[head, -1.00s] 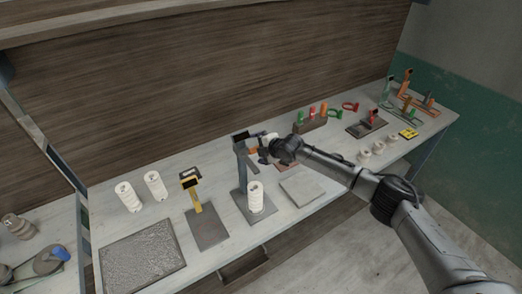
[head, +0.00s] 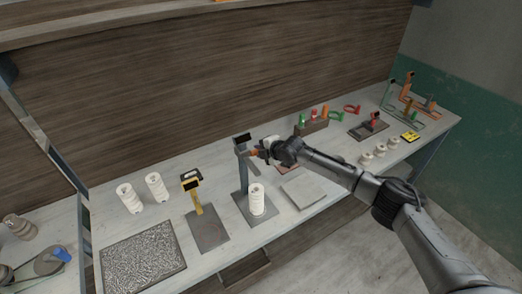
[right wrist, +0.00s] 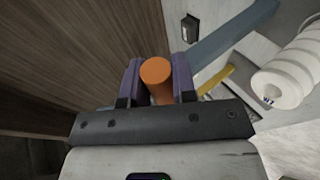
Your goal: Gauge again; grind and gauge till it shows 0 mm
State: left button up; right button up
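The gauge (head: 242,170) is a dark grey post on a flat base with a black display at its top. No reading can be made out. A white ribbed piece (head: 257,202) stands upright on the base; a white ribbed piece (right wrist: 283,82) also shows at the right of the right wrist view. My right gripper (head: 258,152) is beside the upper post, at the orange handle (right wrist: 156,74). Its purple fingers lie on both sides of the handle and appear closed on it. My left gripper is not in view. A rough grey slab (head: 143,262), perhaps for grinding, lies at front left.
Two white ribbed pieces (head: 130,198) stand at left. A yellow stand (head: 196,203) on a grey plate is between them and the gauge. A pale square plate (head: 304,191) lies right of the gauge. Small white rings and coloured tools (head: 312,122) are farther right.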

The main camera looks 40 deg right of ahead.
jog(key=c, duration=0.4)
jog(key=shift+f, duration=0.1)
notch_tip(320, 180, down, 8)
jog(key=b, duration=0.6)
jog(key=shift+b, duration=0.35)
dwell(0.3)
dwell(1.0)
